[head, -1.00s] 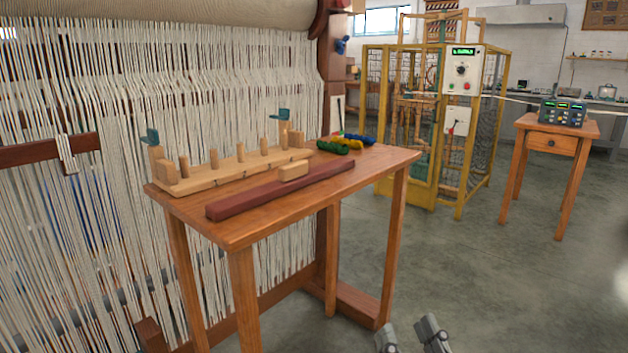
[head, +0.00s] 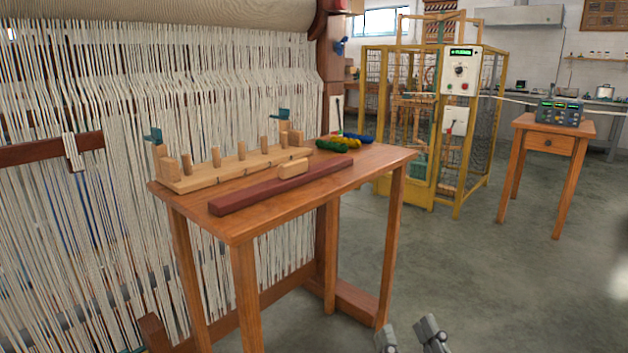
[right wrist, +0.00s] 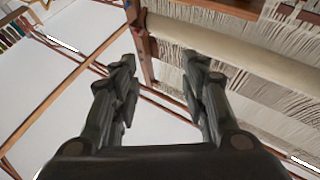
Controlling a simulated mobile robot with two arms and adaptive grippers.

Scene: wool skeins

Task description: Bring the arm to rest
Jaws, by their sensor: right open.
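My right gripper (head: 410,335) shows at the bottom edge of the head view, low in front of the wooden table and apart from it. In the right wrist view its two dark fingers (right wrist: 158,75) stand wide apart with nothing between them. They point up toward the ceiling and the top of the loom. Most of the right arm is hidden below the head view. My left gripper is not in the head view.
A wooden table (head: 345,204) holds a pegged board (head: 225,172), a dark red bar (head: 280,186) and coloured wool skeins (head: 335,144). A loom (head: 90,220) stands at left, a yellow cage (head: 432,190) behind.

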